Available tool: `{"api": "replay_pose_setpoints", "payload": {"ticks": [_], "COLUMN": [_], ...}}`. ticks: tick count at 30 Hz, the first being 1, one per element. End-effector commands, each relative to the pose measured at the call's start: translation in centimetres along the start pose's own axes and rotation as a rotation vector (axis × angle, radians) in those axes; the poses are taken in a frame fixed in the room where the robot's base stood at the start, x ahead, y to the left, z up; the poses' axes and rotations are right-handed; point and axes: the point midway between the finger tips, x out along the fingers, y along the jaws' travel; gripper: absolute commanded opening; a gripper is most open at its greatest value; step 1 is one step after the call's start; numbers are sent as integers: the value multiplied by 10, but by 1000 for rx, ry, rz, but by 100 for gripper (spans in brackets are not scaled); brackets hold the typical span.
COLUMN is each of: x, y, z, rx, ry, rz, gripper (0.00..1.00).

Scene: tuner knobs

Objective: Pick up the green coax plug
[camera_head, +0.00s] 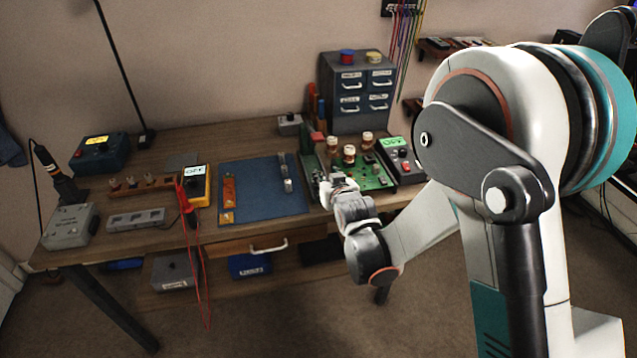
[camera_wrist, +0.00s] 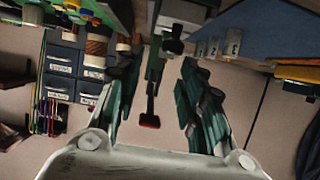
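My gripper (camera_wrist: 160,65) is open in the wrist view, with its two dark green fingers well apart. Nothing is clamped between the fingers. In the head view my gripper (camera_head: 337,182) is at the front left of the green circuit board (camera_head: 375,182), and I cannot make out the plug there.
A dark green bar with a red end (camera_wrist: 151,92) shows between the fingers. The blue mat (camera_head: 258,190) lies left of my gripper with small silver parts on its right side. Drawers (camera_head: 357,88) stand behind; a yellow meter (camera_head: 197,186) with red leads is farther left.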

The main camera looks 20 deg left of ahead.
Motion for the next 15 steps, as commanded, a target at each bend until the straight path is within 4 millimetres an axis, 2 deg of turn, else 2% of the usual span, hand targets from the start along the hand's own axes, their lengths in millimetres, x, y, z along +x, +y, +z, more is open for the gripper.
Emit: {"api": "replay_pose_setpoints", "payload": {"ticks": [7,15], "x": [18,55], "y": [-2,-8], "z": [1,0], "rx": [0,0], "ry": [0,0], "rz": [0,0], "gripper": [36,36]}}
